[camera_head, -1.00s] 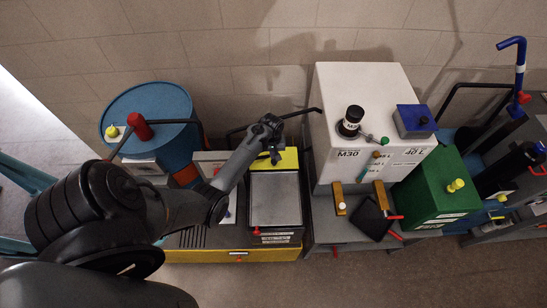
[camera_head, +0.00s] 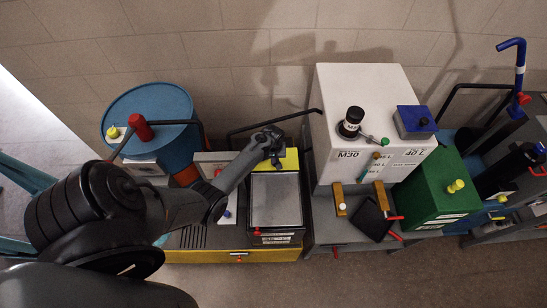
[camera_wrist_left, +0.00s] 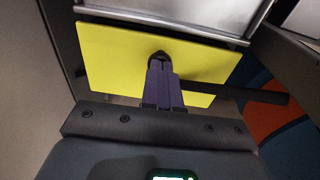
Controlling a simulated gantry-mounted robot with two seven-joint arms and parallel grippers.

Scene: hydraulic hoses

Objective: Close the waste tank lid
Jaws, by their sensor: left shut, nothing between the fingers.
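A flat yellow plate, which looks like the waste tank lid (camera_head: 291,159), is at the back edge of a box with a grey metal top (camera_head: 275,200). I cannot tell from this angle how far it is tilted. My left gripper (camera_head: 277,161) is over the yellow plate and hides part of it. In the left wrist view, the shut, empty fingers (camera_wrist_left: 160,62) lie in front of the yellow lid (camera_wrist_left: 110,60). I cannot tell whether they touch it. My right gripper is not in view.
A black bar (camera_wrist_left: 235,92) runs beside the fingers in the wrist view. A blue drum (camera_head: 150,103) stands at the left, a white tank (camera_head: 340,85) at the right. A green box (camera_head: 430,190) is farther right. The tiled wall is close behind.

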